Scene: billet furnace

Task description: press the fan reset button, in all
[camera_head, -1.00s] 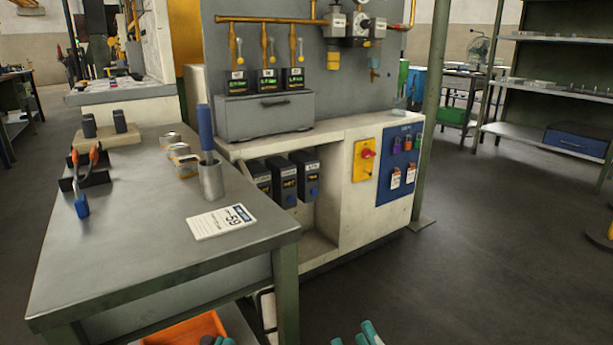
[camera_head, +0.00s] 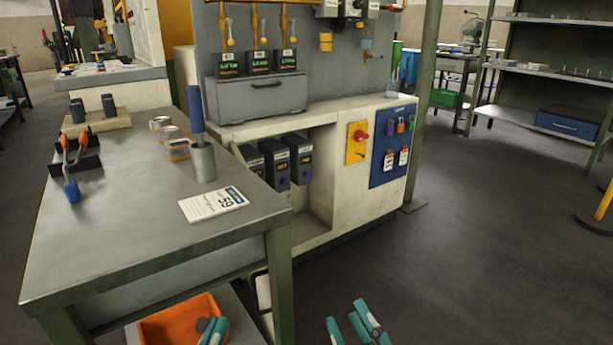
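Three black modules (camera_head: 277,152) with small yellow-lit displays hang in the open bay under the furnace cabinet's worktop. Blue knobs or buttons (camera_head: 283,184) show low on the front ones; the labels are too small to read, so I cannot tell which is the fan reset. My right gripper (camera_head: 348,326) is low over the floor, fingers apart and empty. Both are well away from the modules.
A yellow plate with a red switch (camera_head: 361,135) and a blue lockout board (camera_head: 380,175) are right of the bay.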

